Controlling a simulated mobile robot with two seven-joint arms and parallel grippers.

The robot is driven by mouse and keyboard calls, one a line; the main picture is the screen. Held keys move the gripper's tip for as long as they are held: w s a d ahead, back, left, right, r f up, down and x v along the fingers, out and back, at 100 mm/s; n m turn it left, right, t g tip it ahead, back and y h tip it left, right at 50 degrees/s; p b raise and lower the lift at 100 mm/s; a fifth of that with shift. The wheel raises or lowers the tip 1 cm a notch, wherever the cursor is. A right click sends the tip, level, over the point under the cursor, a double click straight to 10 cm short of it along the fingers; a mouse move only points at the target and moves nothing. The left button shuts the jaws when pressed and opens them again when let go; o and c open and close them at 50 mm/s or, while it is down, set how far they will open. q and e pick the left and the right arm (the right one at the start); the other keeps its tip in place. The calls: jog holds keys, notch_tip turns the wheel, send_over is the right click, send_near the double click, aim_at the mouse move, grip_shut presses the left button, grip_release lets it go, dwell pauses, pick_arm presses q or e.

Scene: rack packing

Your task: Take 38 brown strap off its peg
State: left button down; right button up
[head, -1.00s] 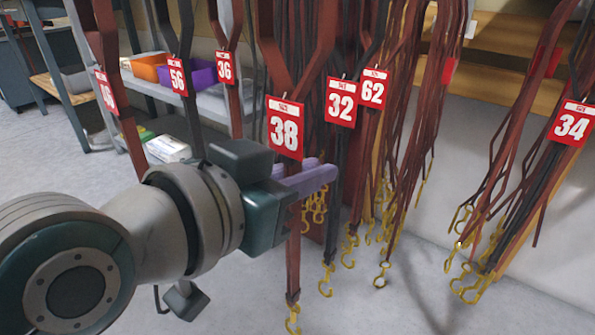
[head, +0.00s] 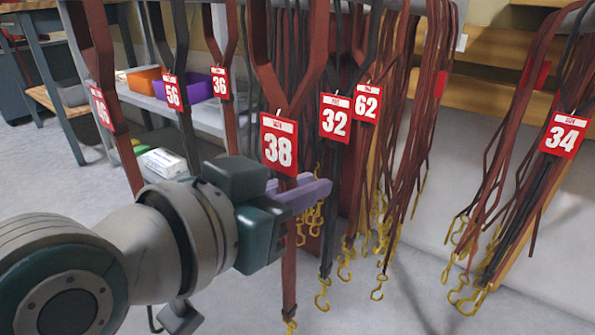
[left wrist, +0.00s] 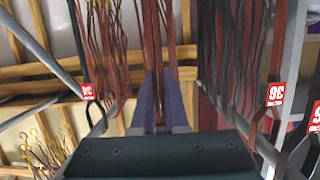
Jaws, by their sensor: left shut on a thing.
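The 38 brown strap (head: 289,245) hangs in the middle of the head view, its red tag (head: 279,144) facing me. It splits into two bands above the tag and ends in a gold hook at the bottom. My left gripper (head: 312,194) has its purple fingers at the strap just below the tag, shut on it. In the left wrist view the purple fingers (left wrist: 159,98) stand close together with reddish-brown strap (left wrist: 151,40) between and beyond them. The strap's peg is out of the head view at the top. My right gripper is not in view.
The dark 32 strap (head: 327,240) and the 62 tag (head: 367,103) hang close on the right. The 34 bundle (head: 560,134) hangs far right. Straps tagged 36 (head: 220,84) and 56 (head: 173,92) hang left, before a shelf with orange (head: 146,80) and purple bins.

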pick_arm(q)
notch_tip(320, 180, up, 4)
jog(key=p, duration=0.3)
jog(key=s+a+p, duration=0.4)
jog(key=s+a, duration=0.6)
jog(key=s, duration=0.4)
jog(key=shift+s+a+f, duration=0.2)
jog(key=shift+s+a, duration=0.1)
